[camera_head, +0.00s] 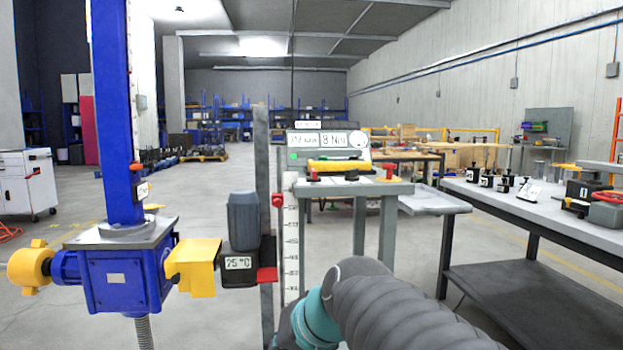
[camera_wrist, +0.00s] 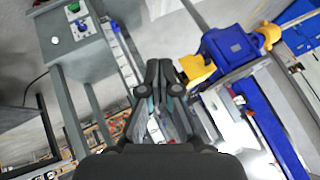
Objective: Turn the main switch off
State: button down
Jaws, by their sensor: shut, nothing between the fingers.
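My gripper (camera_wrist: 160,80) shows in the wrist view with its dark fingers together and nothing between them. In the wrist view a grey control panel (camera_wrist: 58,62) lies up and left of the fingers, clearly apart from them. It carries a small dark-blue knob on a pale plate (camera_wrist: 82,27), a green button (camera_wrist: 73,8) and a white round button (camera_wrist: 54,40). The knob may be the main switch; its position is too small to read. In the head view my gripper is hidden, and I cannot pick out the main switch.
The blue screw jack (camera_head: 124,280) with yellow covers stands at the left. A grey motor (camera_head: 243,222) and a white scale (camera_head: 291,240) are beside it. A console with readouts (camera_head: 329,140) is behind. A workbench (camera_head: 470,192) runs along the right. Open floor lies beyond.

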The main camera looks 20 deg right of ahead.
jog(key=w+d+r+m+t+b, duration=0.1)
jog(key=w+d+r+m+t, duration=0.3)
jog(key=w+r, duration=0.45)
jog(key=m+t+h+b, duration=0.25)
jog(key=m+t, duration=0.35)
jog(key=m, duration=0.4)
send_near(325, 184)
jog(key=d+r, duration=0.3)
jog(key=d, duration=0.1)
jog(key=shift+h, duration=0.35)
jog(key=w+p, duration=0.4)
jog(key=w, duration=0.5)
jog(key=shift+w, duration=0.25)
jog(key=a, duration=0.2)
jog(key=shift+w+a, duration=0.2)
jog(key=shift+a, duration=0.1)
jog(key=shift+w+a, duration=0.2)
jog(key=shift+a, duration=0.45)
jog(key=shift+d+f, duration=0.1)
jog(key=shift+f, duration=0.05)
jog(key=shift+m+h+b, duration=0.3)
jog(key=shift+b, duration=0.1)
